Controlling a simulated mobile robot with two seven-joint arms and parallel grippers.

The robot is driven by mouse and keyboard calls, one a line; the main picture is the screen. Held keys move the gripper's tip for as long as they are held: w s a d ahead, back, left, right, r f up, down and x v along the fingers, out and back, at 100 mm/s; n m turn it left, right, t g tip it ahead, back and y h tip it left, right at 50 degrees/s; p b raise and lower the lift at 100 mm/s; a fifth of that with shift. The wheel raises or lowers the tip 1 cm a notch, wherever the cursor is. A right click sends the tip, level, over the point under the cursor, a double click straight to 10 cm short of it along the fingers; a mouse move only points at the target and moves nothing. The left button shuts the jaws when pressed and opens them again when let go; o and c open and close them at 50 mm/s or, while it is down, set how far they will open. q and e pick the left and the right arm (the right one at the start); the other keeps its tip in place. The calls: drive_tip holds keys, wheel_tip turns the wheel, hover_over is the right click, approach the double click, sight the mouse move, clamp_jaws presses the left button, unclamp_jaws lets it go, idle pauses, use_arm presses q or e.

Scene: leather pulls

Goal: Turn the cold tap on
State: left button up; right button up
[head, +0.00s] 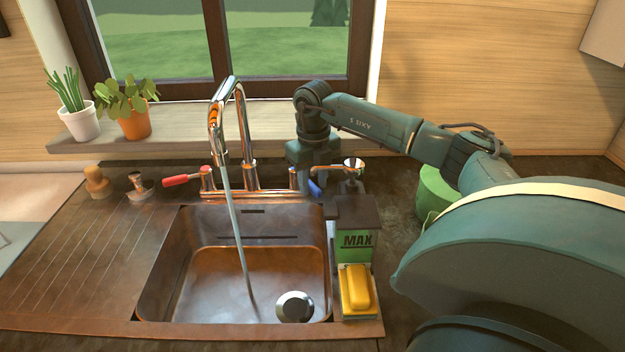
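The copper-coloured tap (240,130) stands behind the sink, with a tall curved spout. A stream of water (238,238) runs from the spout into the basin. The red handle (182,179) sticks out to the left of the tap. The blue handle (314,187) is at the right end of the tap, partly hidden. My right gripper (311,174) points down right at the blue handle, from above and behind it. Its fingers are mostly hidden, so I cannot tell whether it touches or grips the handle. My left gripper is out of view.
The copper sink (190,300) has a drain (294,306). A green MAX box (356,243) and a yellow sponge (358,288) stand at its right edge. Two potted plants (88,125) (134,124) are on the windowsill. A green round object (432,192) is behind my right arm.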

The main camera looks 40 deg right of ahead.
sight(313, 185)
wheel_tip(313, 185, up, 13)
drive_tip(key=shift+r+b, duration=0.1)
drive_tip(key=shift+b, duration=0.35)
idle(0.8)
